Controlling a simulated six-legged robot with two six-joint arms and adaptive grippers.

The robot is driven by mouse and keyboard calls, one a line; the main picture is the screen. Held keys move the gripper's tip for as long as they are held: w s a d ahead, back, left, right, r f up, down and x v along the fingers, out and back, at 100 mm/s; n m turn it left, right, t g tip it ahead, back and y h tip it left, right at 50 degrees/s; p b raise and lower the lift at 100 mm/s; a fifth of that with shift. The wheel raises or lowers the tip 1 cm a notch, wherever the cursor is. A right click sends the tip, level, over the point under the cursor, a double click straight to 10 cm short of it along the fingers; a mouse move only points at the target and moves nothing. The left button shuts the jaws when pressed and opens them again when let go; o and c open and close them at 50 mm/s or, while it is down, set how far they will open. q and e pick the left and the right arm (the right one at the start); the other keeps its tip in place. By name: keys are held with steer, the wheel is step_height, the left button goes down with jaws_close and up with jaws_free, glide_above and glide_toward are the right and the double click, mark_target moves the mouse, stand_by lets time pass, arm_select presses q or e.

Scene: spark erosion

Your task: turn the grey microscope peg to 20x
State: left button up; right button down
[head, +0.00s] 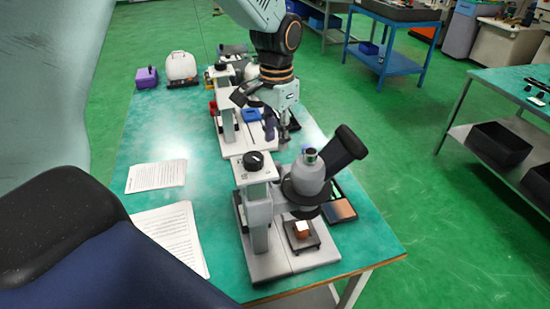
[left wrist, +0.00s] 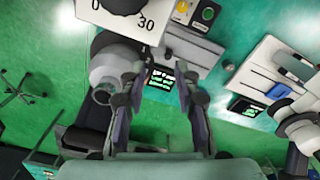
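In the head view the nearest microscope (head: 308,184) stands at the table's front. It has a grey head, a black slanted eyepiece and a short dark grey peg (head: 311,155) on top. A black knob (head: 253,160) sits on its white column. My left gripper (head: 284,134) hangs behind this microscope, over the middle of the table, apart from the peg. In the left wrist view the left gripper (left wrist: 158,85) is open, with nothing between its fingers. A black knob (left wrist: 122,4) with "0" and "30" beside it shows there; I cannot tell which microscope it belongs to. My right gripper is not in view.
A second microscope (head: 227,118) stands behind the first, partly hidden by my arm. Paper sheets (head: 156,176) lie on the table's left. A purple box (head: 147,77) and a white container (head: 181,66) stand at the far end.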

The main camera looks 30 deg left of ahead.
mark_target(277, 163)
arm_select(q)
steer(key=shift+s+f, duration=0.2)
steer(key=shift+f, duration=0.2)
steer(key=f, duration=0.6)
steer(key=shift+w+d+f, duration=0.1)
steer(key=shift+w+d, duration=0.15)
steer(key=shift+w, duration=0.05)
steer(key=shift+f, duration=0.25)
steer(key=shift+s, duration=0.35)
steer(key=shift+w+f, duration=0.15)
steer(key=shift+w, duration=0.15)
steer(key=c, duration=0.4)
steer(key=shift+s, duration=0.15)
jaws_close()
